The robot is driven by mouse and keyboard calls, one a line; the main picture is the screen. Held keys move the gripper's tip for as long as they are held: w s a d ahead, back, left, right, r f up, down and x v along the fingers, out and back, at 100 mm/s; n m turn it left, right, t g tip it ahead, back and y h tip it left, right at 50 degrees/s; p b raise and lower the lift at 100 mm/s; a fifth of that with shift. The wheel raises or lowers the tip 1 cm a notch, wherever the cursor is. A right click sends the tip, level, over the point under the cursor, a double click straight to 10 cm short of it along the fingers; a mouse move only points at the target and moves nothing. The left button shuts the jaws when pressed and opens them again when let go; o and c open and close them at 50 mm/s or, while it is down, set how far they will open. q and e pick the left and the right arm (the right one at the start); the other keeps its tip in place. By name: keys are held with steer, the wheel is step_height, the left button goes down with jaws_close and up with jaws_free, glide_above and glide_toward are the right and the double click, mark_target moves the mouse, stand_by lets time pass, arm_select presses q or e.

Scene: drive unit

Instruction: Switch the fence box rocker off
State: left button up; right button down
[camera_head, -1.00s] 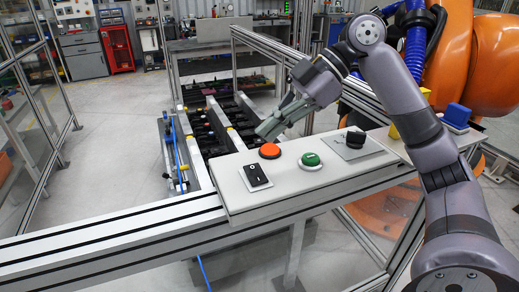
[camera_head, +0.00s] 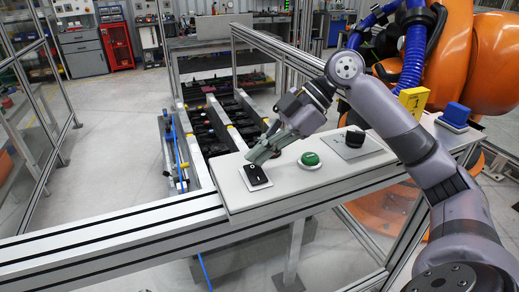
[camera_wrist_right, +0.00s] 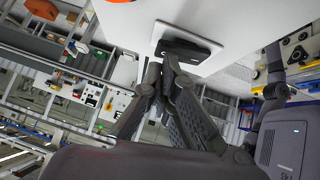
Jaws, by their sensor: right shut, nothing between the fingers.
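The black rocker switch (camera_head: 256,174) sits on a small white plate at the left end of the grey fence box (camera_head: 236,201). My right gripper (camera_head: 257,157) is shut and empty, its fingertips just behind and above the rocker in the head view. In the right wrist view the fingertips (camera_wrist_right: 167,55) overlap the near edge of the rocker (camera_wrist_right: 196,46). I cannot tell whether they touch it, nor which way the rocker is tipped. My left gripper is out of view.
A green button (camera_head: 310,159) and a black rotary knob (camera_head: 355,138) stand to the right on the same box. The red-orange button is hidden behind my gripper in the head view. An aluminium rail (camera_head: 110,237) runs along the front left.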

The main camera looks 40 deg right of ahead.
steer(key=shift+w+g+p, duration=0.1)
steer(key=shift+g+p, duration=0.3)
steer(key=shift+p, duration=0.45)
steer(key=shift+w+d+f, duration=0.1)
steer(key=shift+w+f, duration=0.2)
steer(key=shift+f, duration=0.2)
steer(key=shift+s+r+b, duration=0.1)
steer(key=shift+s+b, duration=0.4)
steer(key=shift+s, duration=0.15)
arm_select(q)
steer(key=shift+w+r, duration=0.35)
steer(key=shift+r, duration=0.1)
arm_select(e)
steer(key=shift+s+a+r, duration=0.15)
steer(key=shift+s+a, duration=0.1)
